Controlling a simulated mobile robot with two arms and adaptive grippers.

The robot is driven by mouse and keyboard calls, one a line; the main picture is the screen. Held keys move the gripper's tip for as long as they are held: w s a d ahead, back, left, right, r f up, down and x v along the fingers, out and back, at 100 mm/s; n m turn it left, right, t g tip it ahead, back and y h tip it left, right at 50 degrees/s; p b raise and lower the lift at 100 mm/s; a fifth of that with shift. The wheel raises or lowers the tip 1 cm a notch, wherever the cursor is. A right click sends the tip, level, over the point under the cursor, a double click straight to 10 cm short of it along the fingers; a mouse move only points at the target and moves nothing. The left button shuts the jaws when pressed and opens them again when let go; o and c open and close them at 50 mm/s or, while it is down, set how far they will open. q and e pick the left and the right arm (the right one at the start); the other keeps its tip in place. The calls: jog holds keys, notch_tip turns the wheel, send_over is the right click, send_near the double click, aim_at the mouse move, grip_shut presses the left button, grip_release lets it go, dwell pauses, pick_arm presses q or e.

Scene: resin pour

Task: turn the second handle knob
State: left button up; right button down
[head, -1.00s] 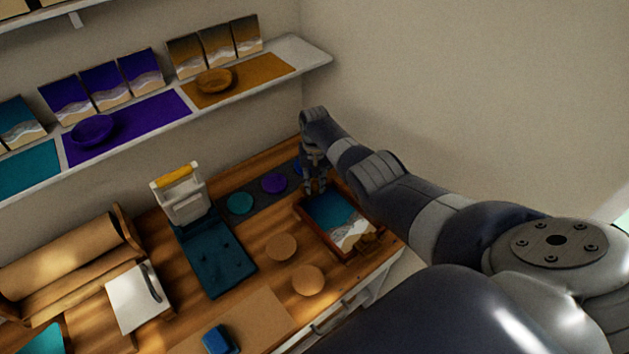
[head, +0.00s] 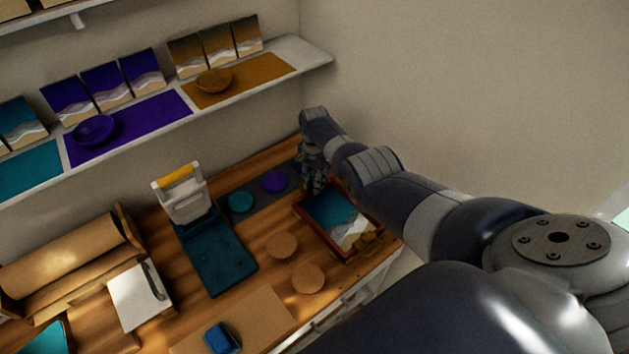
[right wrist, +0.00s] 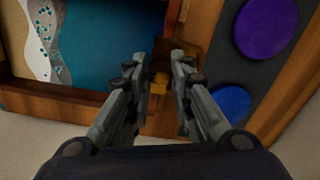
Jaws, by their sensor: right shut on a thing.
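A wooden tray (head: 303,213) holds a teal, white and sand-coloured wave picture (head: 338,217). One brass-brown handle (head: 368,243) sits at its near end. My right gripper (head: 314,188) is at the tray's far end. In the right wrist view my right gripper (right wrist: 160,72) points at that end of the tray, with the fingers on either side of a small brass-coloured knob (right wrist: 158,84). It is shut on this knob, which the fingers partly hide. My left gripper is not in view.
Purple (head: 274,182) and teal (head: 241,202) discs lie on a dark strip; a blue disc (right wrist: 230,103) shows in the wrist view. Two round wooden discs (head: 282,245) lie left of the tray. A teal board with a yellow-handled press (head: 184,190) stands further left.

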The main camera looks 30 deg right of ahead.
dwell(0.3)
jog(key=c, duration=1.4)
grip_release()
jog(key=shift+o, duration=0.2)
jog(key=shift+r, duration=0.15)
notch_tip(320, 180, up, 12)
jog(key=shift+s+f, duration=0.1)
jog(key=shift+f, duration=0.15)
